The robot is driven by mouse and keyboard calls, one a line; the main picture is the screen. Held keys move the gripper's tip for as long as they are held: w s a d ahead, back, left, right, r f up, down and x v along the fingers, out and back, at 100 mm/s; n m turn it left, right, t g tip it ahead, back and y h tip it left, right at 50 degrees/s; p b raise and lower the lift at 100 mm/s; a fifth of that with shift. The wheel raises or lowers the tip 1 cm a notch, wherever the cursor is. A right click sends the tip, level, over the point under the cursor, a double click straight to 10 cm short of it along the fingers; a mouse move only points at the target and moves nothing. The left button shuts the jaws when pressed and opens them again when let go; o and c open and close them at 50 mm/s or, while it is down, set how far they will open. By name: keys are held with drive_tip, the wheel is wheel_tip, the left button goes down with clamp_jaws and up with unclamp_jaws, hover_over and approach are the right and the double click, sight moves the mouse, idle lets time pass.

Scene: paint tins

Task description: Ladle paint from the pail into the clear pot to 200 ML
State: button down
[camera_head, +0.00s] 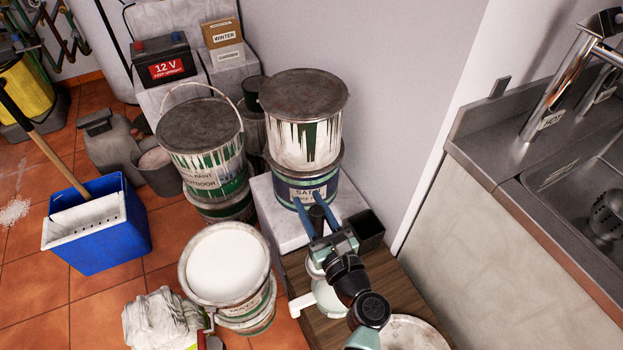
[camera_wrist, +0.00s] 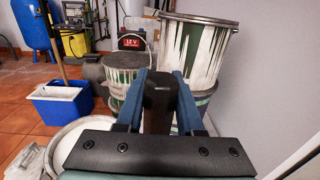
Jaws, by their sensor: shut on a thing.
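The open pail (camera_head: 226,262) is full of white paint almost to its rim and stands on another tin, left of the wooden top. Its rim also shows at the lower left of the wrist view (camera_wrist: 62,150). My gripper (camera_head: 316,212) is above the wooden top, right of the pail, its blue fingers shut on a dark upright handle (camera_wrist: 160,98). I take this for the ladle's handle; its bowl is hidden. A pale rounded form (camera_head: 327,297) shows below my gripper, partly behind my arm. I cannot tell whether it is the clear pot, nor read any level.
Stacked paint tins (camera_head: 303,120) stand just beyond my gripper, beside the wall. A handled tin (camera_head: 203,140) stands left of them. A black open box (camera_head: 366,229) and a stained round lid (camera_head: 412,334) are near my arm. A blue bucket (camera_head: 110,235) is at left, the sink (camera_head: 585,195) at right.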

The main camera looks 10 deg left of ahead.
drive_tip(key=shift+w+a+r, duration=0.15)
drive_tip(key=shift+w+r, duration=0.1)
drive_tip(key=shift+r, duration=0.1)
drive_tip(key=shift+m+t+y, duration=0.3)
drive_tip(key=shift+m, duration=0.2)
drive_tip(key=f+b, duration=0.1)
drive_tip(key=d+f+b, duration=0.1)
drive_tip(key=b, duration=0.1)
drive_tip(key=d+f+b, duration=0.1)
drive_tip(key=f+b, duration=0.1)
drive_tip(key=shift+s, duration=0.1)
drive_tip(key=shift+d+f+m, duration=0.1)
drive_tip(key=shift+d+m, duration=0.3)
drive_tip(key=shift+d, duration=0.05)
drive_tip(key=shift+s+d+f+m+t, duration=0.1)
drive_tip(key=shift+d+f+m+t, duration=0.1)
drive_tip(key=shift+d+m+t, duration=0.75)
drive_tip(key=shift+s+d+f+m+t, duration=0.15)
drive_tip(key=shift+d+m+t, duration=0.2)
drive_tip(key=shift+d+m, duration=1.05)
idle(0.7)
